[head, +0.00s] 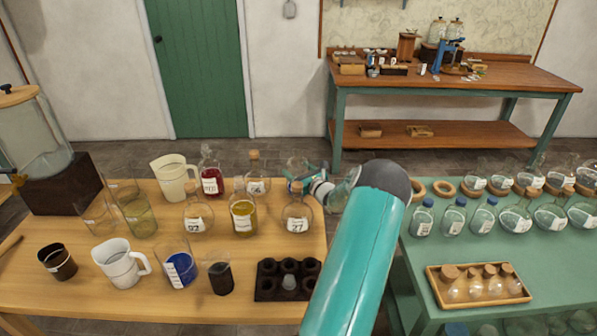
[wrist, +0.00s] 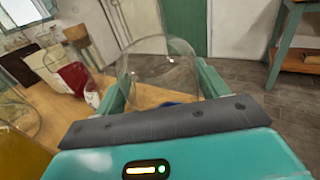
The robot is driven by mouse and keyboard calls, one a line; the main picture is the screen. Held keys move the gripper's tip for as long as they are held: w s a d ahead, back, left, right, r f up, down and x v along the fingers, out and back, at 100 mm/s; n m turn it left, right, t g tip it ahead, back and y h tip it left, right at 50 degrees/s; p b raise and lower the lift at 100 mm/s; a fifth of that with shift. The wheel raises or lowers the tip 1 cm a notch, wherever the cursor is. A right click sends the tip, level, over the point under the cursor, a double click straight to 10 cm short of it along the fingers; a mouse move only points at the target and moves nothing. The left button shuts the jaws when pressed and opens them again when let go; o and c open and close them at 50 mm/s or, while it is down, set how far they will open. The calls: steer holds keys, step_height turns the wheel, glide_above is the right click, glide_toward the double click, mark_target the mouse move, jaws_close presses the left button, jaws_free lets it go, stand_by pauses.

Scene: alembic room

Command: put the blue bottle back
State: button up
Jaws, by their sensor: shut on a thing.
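My gripper (head: 304,184) is shut on a clear, round glass bottle over the right back part of the wooden table (head: 255,305). In the wrist view the glass of this blue bottle (wrist: 158,68) stands between my two green fingers, with a little blue showing low down near the palm. The bottle also shows small in the head view (head: 297,163); its lower part is mostly hidden by the fingers. I cannot tell whether it touches the table. A round flask labelled 27 (head: 297,218) stands just in front of my gripper.
Close by stand a yellow-filled flask (head: 243,216), a corked flask (head: 256,182) and a red bottle (head: 210,172). A beaker of blue liquid (head: 180,268) and a dark rack (head: 264,290) are nearer. The green table (head: 380,296) at right holds several bottles and cork rings (head: 443,188).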

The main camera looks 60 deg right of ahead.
steer(key=o, duration=1.5)
steer(key=shift+f, duration=0.15)
steer(key=shift+s+r, duration=0.2)
steer(key=v, duration=1.1)
steer(key=shift+s+a, duration=0.2)
steer(key=shift+s, duration=0.05)
